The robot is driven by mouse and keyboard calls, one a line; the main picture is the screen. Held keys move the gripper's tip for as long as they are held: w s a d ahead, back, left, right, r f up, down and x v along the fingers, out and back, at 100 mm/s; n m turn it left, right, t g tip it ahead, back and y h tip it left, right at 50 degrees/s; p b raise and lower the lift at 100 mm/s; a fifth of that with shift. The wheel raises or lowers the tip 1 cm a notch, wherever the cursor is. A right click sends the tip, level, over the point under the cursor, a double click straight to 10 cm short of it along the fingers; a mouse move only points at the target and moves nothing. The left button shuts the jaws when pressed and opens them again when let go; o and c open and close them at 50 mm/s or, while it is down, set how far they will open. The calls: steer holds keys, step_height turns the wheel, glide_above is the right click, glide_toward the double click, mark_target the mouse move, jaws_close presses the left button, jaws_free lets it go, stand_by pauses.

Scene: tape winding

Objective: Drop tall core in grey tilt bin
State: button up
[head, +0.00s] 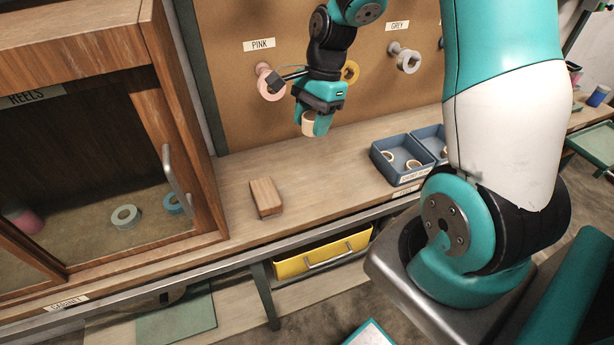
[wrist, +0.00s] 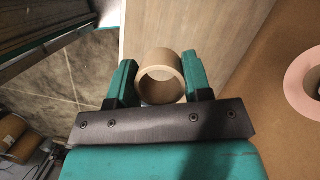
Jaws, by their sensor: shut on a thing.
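My gripper (head: 317,119) is shut on a tan cardboard core (head: 309,124) and holds it above the bench in the head view. In the wrist view the core (wrist: 160,76) sits between the two teal fingers of my gripper (wrist: 160,82), its open end facing the camera. I cannot tell from these views whether it is a tall core. I see no bin clearly marked as the grey tilt bin. Two blue-grey bins (head: 376,150) with small cores in them stand on the bench to the right of my gripper.
A wooden block (head: 266,197) lies on the bench (head: 320,190). A wooden cabinet (head: 180,60) with reels stands at left. Pink (head: 272,86) and grey (head: 406,60) rolls hang on pegs behind. A yellow drawer (head: 320,257) is under the bench. Bench space between block and bins is clear.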

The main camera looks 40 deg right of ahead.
glide_above(311, 191)
steer(key=f, duration=0.9)
steer(key=d+f, duration=0.1)
steer(key=f, duration=0.4)
steer(key=shift+w+f+p, duration=0.1)
steer(key=shift+f+p, duration=0.05)
steer(key=shift+p, duration=0.15)
steer(key=shift+d+x, duration=0.25)
steer(key=shift+x, duration=0.75)
steer(key=shift+d+x, duration=0.2)
steer(key=shift+x, duration=0.85)
steer(key=shift+f, duration=0.25)
steer(key=shift+f, duration=0.15)
steer(key=o, duration=0.9)
steer(key=shift+r, duration=0.2)
